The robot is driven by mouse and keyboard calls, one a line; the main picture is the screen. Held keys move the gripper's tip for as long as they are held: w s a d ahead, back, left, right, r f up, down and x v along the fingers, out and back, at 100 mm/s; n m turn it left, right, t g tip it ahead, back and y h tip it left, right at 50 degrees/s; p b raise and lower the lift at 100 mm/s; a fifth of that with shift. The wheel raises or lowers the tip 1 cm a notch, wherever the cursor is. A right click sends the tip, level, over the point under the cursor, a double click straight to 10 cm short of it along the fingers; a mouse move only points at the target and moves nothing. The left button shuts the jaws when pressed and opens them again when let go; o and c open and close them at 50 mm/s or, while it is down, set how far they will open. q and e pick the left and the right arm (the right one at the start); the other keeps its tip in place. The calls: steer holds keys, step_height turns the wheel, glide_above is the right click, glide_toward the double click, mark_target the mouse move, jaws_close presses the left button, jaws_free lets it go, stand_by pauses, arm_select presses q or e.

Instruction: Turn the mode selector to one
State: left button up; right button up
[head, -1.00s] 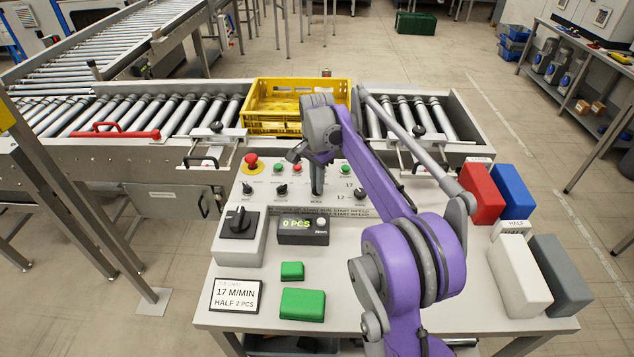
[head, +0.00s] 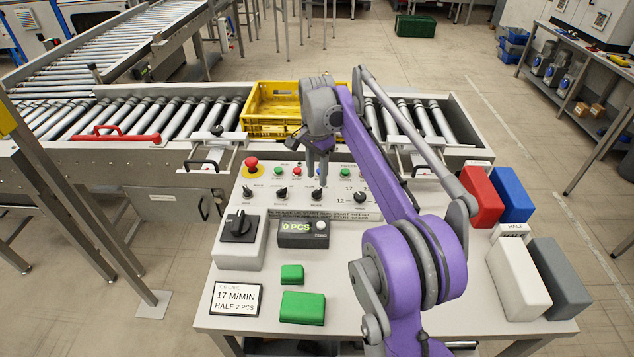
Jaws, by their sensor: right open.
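The control panel (head: 340,213) on the table carries a row of small black knobs: a far-left knob (head: 247,191), a second knob (head: 281,194), a third knob (head: 318,196) and a knob with a numbered dial (head: 360,197). The labels under them are too small to read, so I cannot tell which is the mode selector. My right gripper (head: 317,176) points down just above and behind the third knob, open and empty, apart from it. The third knob's pointer looks roughly upright. My left gripper is not in view.
A red mushroom button (head: 251,163) and a large black rotary switch (head: 238,222) are at the left. A counter display (head: 303,230) reads 0 PCS. A card (head: 234,299) reads 17 M/MIN, HALF 2 PCS. A yellow crate (head: 271,128) sits on the roller conveyor behind.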

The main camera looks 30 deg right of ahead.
mark_target(317, 190)
step_height(317, 190, up, 6)
steer(key=shift+p, duration=0.35)
stand_by(0.4)
